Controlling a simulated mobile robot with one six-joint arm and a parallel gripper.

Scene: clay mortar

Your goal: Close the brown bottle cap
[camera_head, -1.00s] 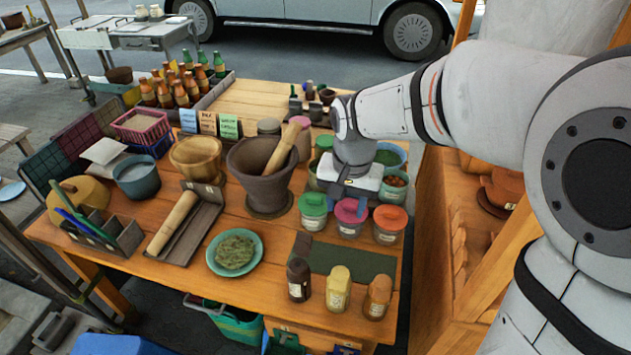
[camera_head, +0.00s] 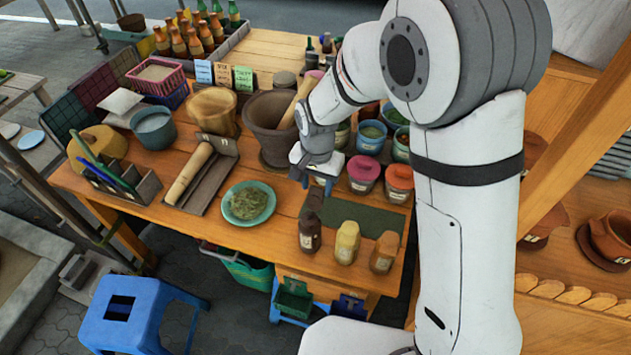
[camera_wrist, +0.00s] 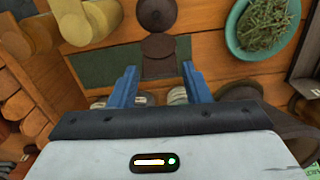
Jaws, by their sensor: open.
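The dark brown bottle (camera_head: 310,235) stands at the table's front edge. Its dark brown cap (camera_head: 313,203) shows just behind the bottle's top, folded back rather than over it. In the wrist view the bottle (camera_wrist: 156,14) is cut by the top edge, and the round cap (camera_wrist: 159,48) lies below it in the picture. I cannot tell how the cap is joined to the bottle. My gripper (camera_head: 316,185) is behind and above the cap, apart from it. In the wrist view its blue fingers (camera_wrist: 159,82) are spread wide, with nothing between them.
A yellow bottle (camera_head: 346,243) and an orange-brown bottle (camera_head: 384,252) stand right of the brown one. A plate of herbs (camera_head: 249,203) is left. The mortar (camera_head: 272,125) and pink-lidded jar (camera_head: 363,173) are close to my gripper. A green mat (camera_head: 365,218) lies behind the bottles.

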